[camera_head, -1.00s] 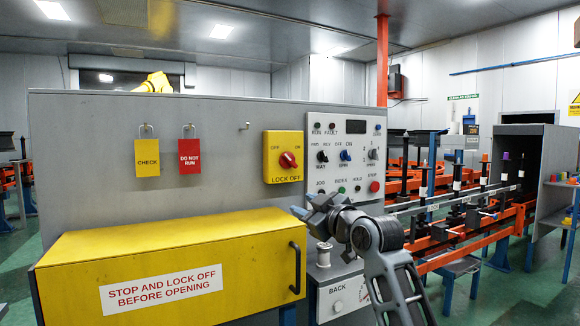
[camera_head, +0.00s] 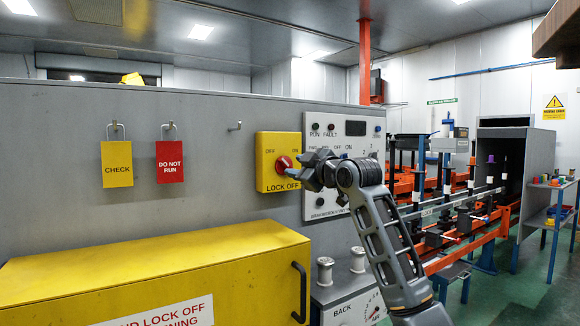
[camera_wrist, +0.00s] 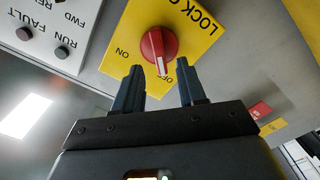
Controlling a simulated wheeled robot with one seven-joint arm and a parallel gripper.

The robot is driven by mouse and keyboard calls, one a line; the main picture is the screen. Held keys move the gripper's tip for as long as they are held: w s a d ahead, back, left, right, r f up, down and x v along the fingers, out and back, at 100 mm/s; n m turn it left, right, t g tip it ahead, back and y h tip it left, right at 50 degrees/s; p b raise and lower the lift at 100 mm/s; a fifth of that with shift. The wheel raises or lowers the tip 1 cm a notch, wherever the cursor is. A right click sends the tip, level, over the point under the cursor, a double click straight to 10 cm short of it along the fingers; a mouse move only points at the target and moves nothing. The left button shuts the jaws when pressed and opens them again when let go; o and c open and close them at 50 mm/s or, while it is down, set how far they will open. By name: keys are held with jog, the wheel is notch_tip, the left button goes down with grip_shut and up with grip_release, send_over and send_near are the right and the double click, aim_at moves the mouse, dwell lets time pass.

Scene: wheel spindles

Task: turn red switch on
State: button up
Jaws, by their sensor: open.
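The red switch (camera_head: 284,165) is a round knob on a yellow plate (camera_head: 265,150) marked OFF, ON and LOCK OFF, on the grey panel. In the wrist view, upside down, the red switch (camera_wrist: 158,46) shows a white pointer line aimed near the OFF label. My gripper (camera_head: 300,172) is just right of the switch in the head view and partly covers the plate's edge. In the wrist view my gripper (camera_wrist: 160,84) is open and empty, its two dark fingers pointing toward the switch, with the knob ahead between their lines. Contact is not visible.
A control panel (camera_head: 320,207) with small knobs and lamps is right of the plate, partly hidden by my arm. A yellow box (camera_head: 150,265) with a black handle (camera_head: 301,292) juts out below. CHECK (camera_head: 117,164) and DO NOT RUN (camera_head: 170,161) tags hang left.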

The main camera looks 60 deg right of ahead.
aim_at(288, 165)
jog(key=shift+x, duration=1.85)
jog(key=shift+c, duration=0.4)
grip_shut()
